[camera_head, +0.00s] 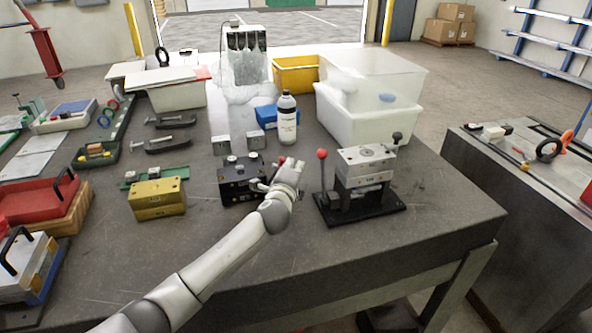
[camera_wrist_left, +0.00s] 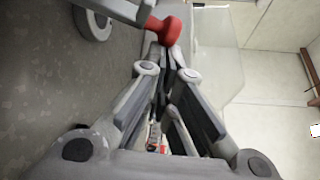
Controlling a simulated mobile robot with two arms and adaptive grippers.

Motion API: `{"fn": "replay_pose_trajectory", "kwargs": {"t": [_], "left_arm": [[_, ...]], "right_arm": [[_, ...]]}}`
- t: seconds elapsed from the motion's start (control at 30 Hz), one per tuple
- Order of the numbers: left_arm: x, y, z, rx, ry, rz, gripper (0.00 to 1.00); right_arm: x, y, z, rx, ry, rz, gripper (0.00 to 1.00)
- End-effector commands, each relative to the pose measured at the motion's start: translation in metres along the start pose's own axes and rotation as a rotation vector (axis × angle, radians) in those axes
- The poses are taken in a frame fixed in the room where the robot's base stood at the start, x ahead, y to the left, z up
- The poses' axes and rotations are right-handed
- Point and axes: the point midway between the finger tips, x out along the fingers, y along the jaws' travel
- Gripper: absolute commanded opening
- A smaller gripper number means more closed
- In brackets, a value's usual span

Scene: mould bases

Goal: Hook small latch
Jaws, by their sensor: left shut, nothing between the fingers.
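My left gripper (camera_head: 289,171) is over the table, between a black mould block (camera_head: 236,183) and a silver mould base (camera_head: 365,163) on a black plate. Its fingers are together and empty in the left wrist view (camera_wrist_left: 170,62). A red knob (camera_wrist_left: 164,30) on a grey metal piece is close to the fingertips there; I cannot tell whether they touch. In the head view a small red part (camera_head: 281,160) shows just behind the gripper. A red ball-topped lever (camera_head: 322,155) stands upright beside the silver base. I cannot make out the small latch. My right gripper is out of view.
A gold block (camera_head: 157,198) stands left of the black block. A white bottle (camera_head: 287,122), a blue box (camera_head: 266,117) and clear bins (camera_head: 365,126) stand behind. Red trays and tools fill the table's left side. The front right of the table (camera_head: 420,225) is clear.

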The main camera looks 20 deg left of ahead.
Motion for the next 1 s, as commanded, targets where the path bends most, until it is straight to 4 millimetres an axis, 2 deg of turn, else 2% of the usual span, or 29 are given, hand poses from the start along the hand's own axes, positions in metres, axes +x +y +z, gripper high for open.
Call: {"fn": "replay_pose_trajectory", "kwargs": {"t": [0.27,0.5,0.7,1.0], "left_arm": [[-0.003,-0.001,0.006,-0.066,-0.001,-0.037,0.00],[-0.010,-0.004,0.019,-0.194,-0.001,-0.103,0.00],[-0.017,-0.011,0.032,-0.234,-0.001,-0.128,0.00],[-0.022,-0.010,0.042,-0.313,-0.001,-0.168,0.00]], "right_arm": [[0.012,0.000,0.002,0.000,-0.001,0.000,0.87],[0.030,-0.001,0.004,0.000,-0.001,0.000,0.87],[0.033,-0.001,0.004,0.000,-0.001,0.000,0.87],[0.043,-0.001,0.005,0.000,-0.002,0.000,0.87]]}}
